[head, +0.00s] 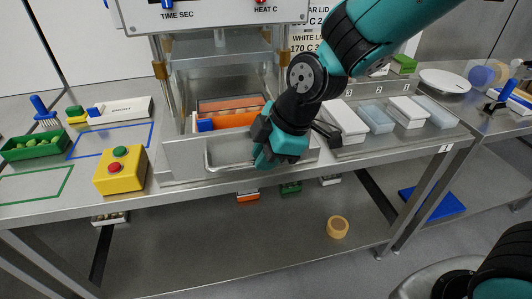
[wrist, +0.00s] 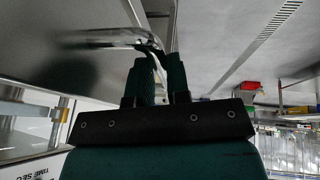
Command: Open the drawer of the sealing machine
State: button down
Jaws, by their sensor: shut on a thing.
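The sealing machine (head: 180,158) stands on the steel table, with its control panel above and metal posts at its sides. Its drawer (head: 230,152) is low at the front, with a metal bar handle (head: 209,157). My gripper (head: 264,158) is at the right part of the drawer front and hides some of it. In the wrist view, my gripper (wrist: 160,72) has its two dark fingers closed around the bent metal handle (wrist: 105,38). An orange tray (head: 232,118) shows inside the machine behind the drawer front. I cannot tell how far the drawer is out.
A yellow button box (head: 121,171) stands on the table left of the machine. White containers (head: 343,120) are to the right. A green tray (head: 31,145) is at far left. A tape roll (head: 338,227) lies on the lower shelf.

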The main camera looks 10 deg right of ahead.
jog(key=c, duration=1.1)
grip_release()
jog(key=v, duration=1.7)
jog(key=shift+r+p, duration=0.3)
jog(key=shift+p, duration=0.05)
jog(key=s+a+f+m+g+p, duration=0.1)
jog(key=s+f+m, duration=0.4)
jog(key=s+m, duration=0.6)
jog(key=shift+s+f+g, duration=0.15)
jog(key=shift+s+g, duration=0.45)
jog(key=shift+s, duration=0.4)
